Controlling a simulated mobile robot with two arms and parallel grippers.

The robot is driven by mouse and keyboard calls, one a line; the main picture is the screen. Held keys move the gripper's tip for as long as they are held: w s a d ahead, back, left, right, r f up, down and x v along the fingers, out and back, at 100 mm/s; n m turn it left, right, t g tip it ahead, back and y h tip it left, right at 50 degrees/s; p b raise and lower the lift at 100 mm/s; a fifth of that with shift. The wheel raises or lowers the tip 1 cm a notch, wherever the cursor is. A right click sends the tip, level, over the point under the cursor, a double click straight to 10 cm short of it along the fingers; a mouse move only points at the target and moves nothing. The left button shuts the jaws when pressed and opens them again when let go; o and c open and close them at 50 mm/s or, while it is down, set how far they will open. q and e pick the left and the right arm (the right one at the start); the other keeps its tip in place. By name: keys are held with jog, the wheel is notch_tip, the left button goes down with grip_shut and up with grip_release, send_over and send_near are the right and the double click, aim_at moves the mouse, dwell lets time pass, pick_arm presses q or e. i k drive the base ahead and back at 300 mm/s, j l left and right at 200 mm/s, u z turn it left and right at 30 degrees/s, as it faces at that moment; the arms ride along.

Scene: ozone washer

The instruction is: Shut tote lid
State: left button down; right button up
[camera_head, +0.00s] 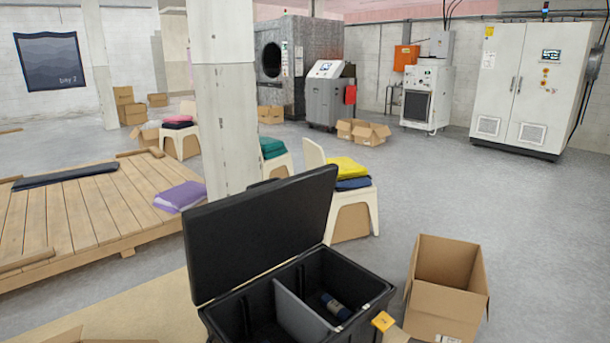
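The black tote (362,284) stands at the bottom centre of the head view. Its black lid (258,225) is hinged at the left-back side and stands up, tilted back, so the tote is open. A grey divider (300,312) splits the inside into two compartments. A dark blue cylinder-like item (335,306) lies in the right compartment. The left compartment looks dark, and its floor is partly hidden. A yellow tag (383,321) shows at the tote's front right. Neither gripper shows in the head view.
An open cardboard box (445,285) stands close to the tote's right. A white pillar (225,120) and a chair with folded cloth (346,188) stand behind the lid. A wooden platform (85,210) is at left. Grey floor (470,195) is clear at the right.

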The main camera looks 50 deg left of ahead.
aim_at(230, 241)
jog(key=i+u, duration=0.15)
jog(key=i, duration=0.3)
jog(key=i+l+u, duration=0.15)
jog(key=i, duration=0.25)
jog(key=i+l+u, duration=0.2)
jog(key=i, duration=0.2)
jog(key=j, duration=0.05)
